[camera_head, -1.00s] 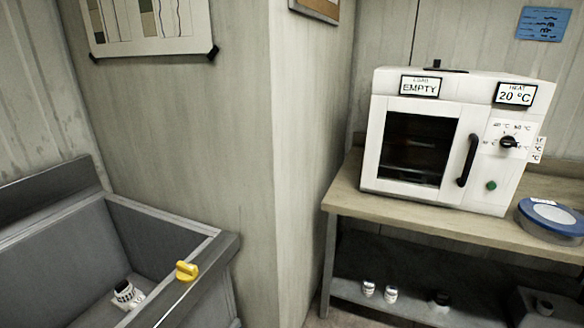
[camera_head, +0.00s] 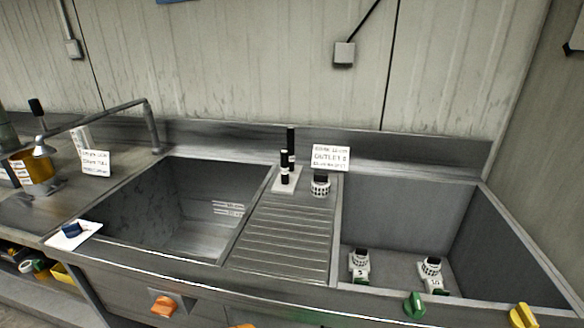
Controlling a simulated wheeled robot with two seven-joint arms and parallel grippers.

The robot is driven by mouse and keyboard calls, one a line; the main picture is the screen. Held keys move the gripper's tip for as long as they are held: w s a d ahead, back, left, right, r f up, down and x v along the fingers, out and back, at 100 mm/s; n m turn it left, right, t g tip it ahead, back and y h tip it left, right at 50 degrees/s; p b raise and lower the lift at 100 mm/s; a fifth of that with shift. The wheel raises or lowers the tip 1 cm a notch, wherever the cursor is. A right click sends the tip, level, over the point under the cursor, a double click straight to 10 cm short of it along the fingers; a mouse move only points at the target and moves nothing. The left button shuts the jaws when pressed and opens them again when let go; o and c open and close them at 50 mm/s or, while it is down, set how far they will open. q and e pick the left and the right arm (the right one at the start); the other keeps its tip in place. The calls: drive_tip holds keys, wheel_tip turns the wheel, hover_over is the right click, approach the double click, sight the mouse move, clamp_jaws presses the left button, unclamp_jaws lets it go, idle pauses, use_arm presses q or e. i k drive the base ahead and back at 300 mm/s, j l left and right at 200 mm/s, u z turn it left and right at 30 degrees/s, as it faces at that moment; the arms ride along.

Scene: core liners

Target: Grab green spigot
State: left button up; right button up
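A green spigot (camera_head: 415,304) sits on the front rim of the right-hand sink basin (camera_head: 400,215), near the bottom of the head view. A yellow spigot (camera_head: 522,315) is on the same front edge to its right, partly cut off by the frame. An orange knob (camera_head: 164,306) is on the front panel at the left, and a sliver of another orange piece shows at the bottom edge. Neither of my grippers shows in this view.
Two white fittings with dark tops (camera_head: 359,264) (camera_head: 432,270) stand in the right basin. The left basin (camera_head: 180,205) looks empty. A faucet (camera_head: 150,125) reaches over at the left.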

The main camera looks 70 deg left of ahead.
sight(38, 265)
drive_tip(key=u, duration=4)
drive_tip(key=i+j+z, duration=0.85)
drive_tip(key=j, duration=0.3)
drive_tip(key=i+j+z, duration=0.2)
drive_tip(key=j, duration=0.15)
drive_tip(key=i+j+z, duration=0.25)
drive_tip(key=j, duration=0.15)
drive_tip(key=j+z, duration=0.2)
drive_tip(key=j, duration=0.2)
